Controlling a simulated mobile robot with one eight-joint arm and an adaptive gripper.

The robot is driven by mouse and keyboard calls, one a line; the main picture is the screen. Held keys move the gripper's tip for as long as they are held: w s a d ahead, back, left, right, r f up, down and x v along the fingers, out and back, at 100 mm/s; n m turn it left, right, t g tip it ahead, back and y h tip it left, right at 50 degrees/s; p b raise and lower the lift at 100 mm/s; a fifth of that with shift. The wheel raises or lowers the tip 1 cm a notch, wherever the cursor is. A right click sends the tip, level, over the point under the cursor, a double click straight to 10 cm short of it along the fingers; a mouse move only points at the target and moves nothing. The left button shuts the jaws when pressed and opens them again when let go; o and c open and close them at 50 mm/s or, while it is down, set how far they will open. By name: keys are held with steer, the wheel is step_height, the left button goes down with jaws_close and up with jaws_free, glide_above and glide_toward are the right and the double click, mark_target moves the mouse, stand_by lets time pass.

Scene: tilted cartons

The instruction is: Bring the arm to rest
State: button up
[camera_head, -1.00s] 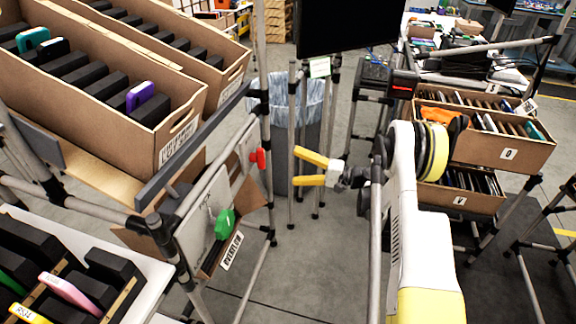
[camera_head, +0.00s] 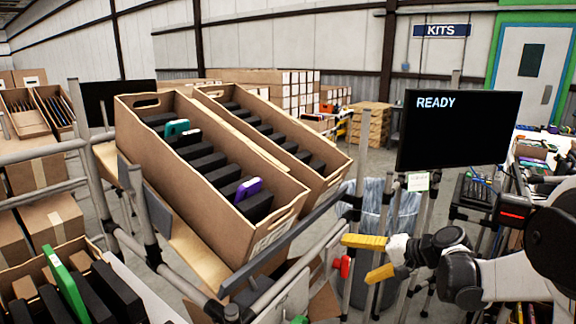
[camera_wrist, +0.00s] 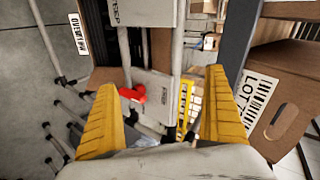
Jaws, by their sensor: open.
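My gripper (camera_head: 372,258) has two yellow fingers held apart with nothing between them in the head view. It is in the air in front of a bin with a blue-grey liner (camera_head: 370,215), to the right of the tilted cartons. In the wrist view, my gripper (camera_wrist: 165,105) shows both yellow fingers spread wide. Beyond them are a grey panel (camera_wrist: 153,92) and a red clamp (camera_wrist: 133,93). My arm (camera_head: 510,275) reaches in from the right edge of the head view.
Two tilted cartons (camera_head: 275,245) with dark foam dividers stand on a rack at left; one holds a teal and a purple item. A dark screen (camera_head: 452,130) reads READY. In the wrist view, a carton labelled LOT (camera_wrist: 290,75) is close beside the right finger.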

steer(key=s+a+r+n+g+h, duration=0.1)
steer(key=s+a+r+h, duration=0.1)
steer(key=s, duration=0.5)
steer(key=s+a+r+n+h, duration=0.1)
steer(key=s+r+h, duration=0.15)
steer(key=s, duration=0.35)
steer(key=s+d+n+h, duration=0.3)
steer(key=s+h, duration=0.1)
steer(key=s, duration=1.2)
steer(key=shift+s+f+t, duration=0.3)
steer(key=shift+f+t, duration=0.1)
steer(key=shift+f, duration=0.05)
steer(key=shift+h, duration=0.25)
